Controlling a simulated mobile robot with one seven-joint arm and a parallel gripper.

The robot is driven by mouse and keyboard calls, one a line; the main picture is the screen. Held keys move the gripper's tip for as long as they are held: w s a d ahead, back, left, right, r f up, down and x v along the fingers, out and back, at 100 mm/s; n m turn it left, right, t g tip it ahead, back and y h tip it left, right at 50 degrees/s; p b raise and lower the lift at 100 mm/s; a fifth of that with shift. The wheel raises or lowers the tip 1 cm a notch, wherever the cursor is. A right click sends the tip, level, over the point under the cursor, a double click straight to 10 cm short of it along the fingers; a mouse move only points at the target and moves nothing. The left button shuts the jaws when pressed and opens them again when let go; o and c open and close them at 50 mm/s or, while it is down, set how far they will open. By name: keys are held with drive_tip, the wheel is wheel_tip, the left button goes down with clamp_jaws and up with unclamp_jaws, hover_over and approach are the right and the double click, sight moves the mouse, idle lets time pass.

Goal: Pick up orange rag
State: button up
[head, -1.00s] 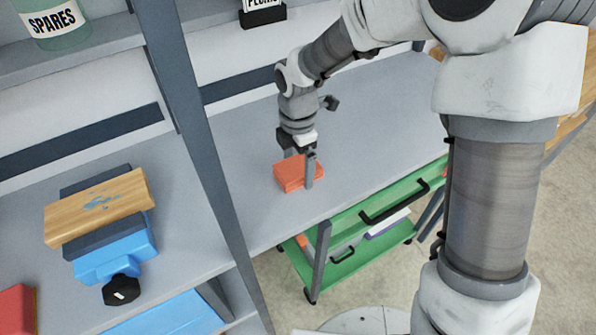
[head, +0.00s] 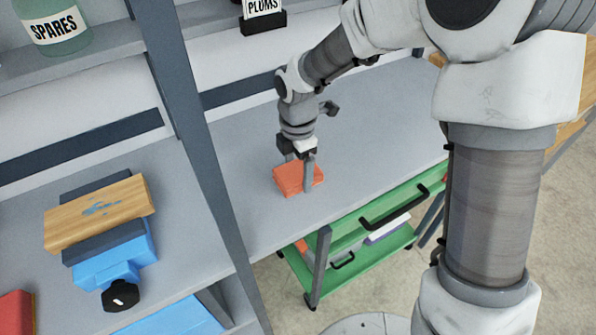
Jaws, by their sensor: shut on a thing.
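The orange rag (head: 288,179) is a folded, flat block on the grey shelf surface, in the middle of the head view. My gripper (head: 301,178) points down over it from above, with one finger in front of the rag's near side. The fingers are shut on the rag. The far finger is mostly hidden behind the rag and the near parts of the gripper. The rag appears to rest on or very close to the surface; I cannot tell if there is a gap.
A grey upright post (head: 197,130) stands left of the rag. A blue vise (head: 115,262) clamps a wooden board (head: 98,211) further left. A green cart (head: 365,255) stands below the shelf's front edge. The grey surface (head: 375,125) right of my gripper is clear.

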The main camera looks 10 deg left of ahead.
sight(298, 170)
drive_tip(key=shift+r, duration=0.5)
wheel_tip(298, 170, up, 3)
drive_tip(key=shift+w+f+p, duration=0.1)
drive_tip(key=shift+p, duration=0.35)
drive_tip(key=w+d+r+p, duration=0.1)
drive_tip(key=w+d+r, duration=0.5)
drive_tip(key=w+d, duration=0.1)
drive_tip(key=shift+w+d+r+p, duration=0.3)
drive_tip(key=shift+d+r, duration=0.1)
drive_tip(key=shift+d, duration=0.5)
drive_tip(key=o, duration=0.7)
drive_tip(key=c, duration=0.5)
drive_tip(key=shift+c, duration=0.2)
